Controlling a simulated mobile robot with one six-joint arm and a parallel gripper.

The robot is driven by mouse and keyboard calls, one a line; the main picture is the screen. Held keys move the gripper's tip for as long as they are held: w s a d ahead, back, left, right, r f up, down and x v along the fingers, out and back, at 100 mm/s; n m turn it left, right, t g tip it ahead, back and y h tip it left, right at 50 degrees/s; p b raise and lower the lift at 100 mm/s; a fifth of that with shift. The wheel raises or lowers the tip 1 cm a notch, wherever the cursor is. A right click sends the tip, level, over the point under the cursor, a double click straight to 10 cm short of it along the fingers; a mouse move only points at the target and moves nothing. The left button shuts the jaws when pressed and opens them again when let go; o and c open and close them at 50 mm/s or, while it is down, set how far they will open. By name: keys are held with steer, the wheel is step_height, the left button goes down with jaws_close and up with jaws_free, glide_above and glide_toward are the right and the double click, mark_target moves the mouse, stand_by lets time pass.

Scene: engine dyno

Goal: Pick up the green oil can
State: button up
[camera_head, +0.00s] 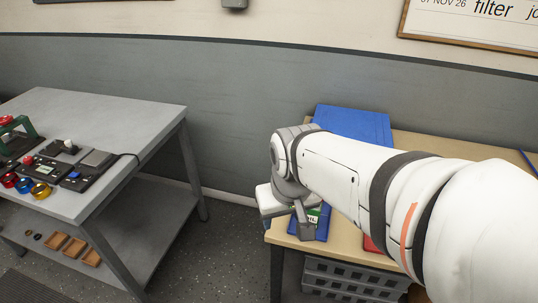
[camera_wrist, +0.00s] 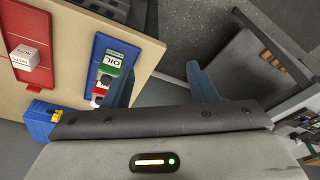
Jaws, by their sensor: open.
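The green oil can (camera_wrist: 113,62), with OIL lettering, is on a blue mat (camera_wrist: 140,55) on the wooden table, left of centre in the wrist view. In the head view only a small green and white part of it (camera_head: 313,216) shows beside my gripper; my arm hides the rest. My gripper (camera_wrist: 160,86) is open and empty. Its left finger overlaps the lower right of the can in the wrist view, and its right finger is over the floor side. I cannot tell whether the finger touches the can.
A red mat (camera_wrist: 42,30) with a white labelled box (camera_wrist: 26,57) lies beside the blue mat. A blue bin (camera_wrist: 38,122) is near the gripper's left side. In the head view a grey workbench (camera_head: 105,110) with parts stands left, with a floor gap between. A grey crate (camera_head: 350,280) is under the table.

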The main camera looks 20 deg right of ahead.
steer(key=o, duration=0.4)
steer(key=w+d+m+p, duration=0.1)
steer(key=w+d, duration=0.1)
steer(key=w+d+f+m+p, duration=0.1)
steer(key=w+d+p, duration=0.1)
steer(key=w, duration=0.1)
steer(key=w+d+m+g+p, duration=0.1)
steer(key=w+d+p, duration=0.1)
steer(key=shift+w+f, duration=0.25)
steer(key=shift+f, duration=0.15)
steer(key=m+g+p, duration=0.1)
steer(key=m+p, duration=0.2)
steer(key=p, duration=0.1)
glide_above(311, 211)
steer(key=w, duration=0.2)
step_height(311, 211, down, 7)
steer(key=shift+s+r, duration=0.15)
steer(key=shift+r, duration=0.05)
steer(key=shift+d+f, duration=0.3)
steer(key=shift+f, duration=0.3)
steer(key=shift+m, duration=0.3)
steer(key=shift+d+f+p, duration=0.15)
steer(key=shift+f+p, duration=0.35)
steer(key=shift+f, duration=1.45)
steer(key=shift+d+f+p, duration=0.1)
steer(key=shift+f+p, duration=0.4)
steer(key=shift+f, duration=1.4)
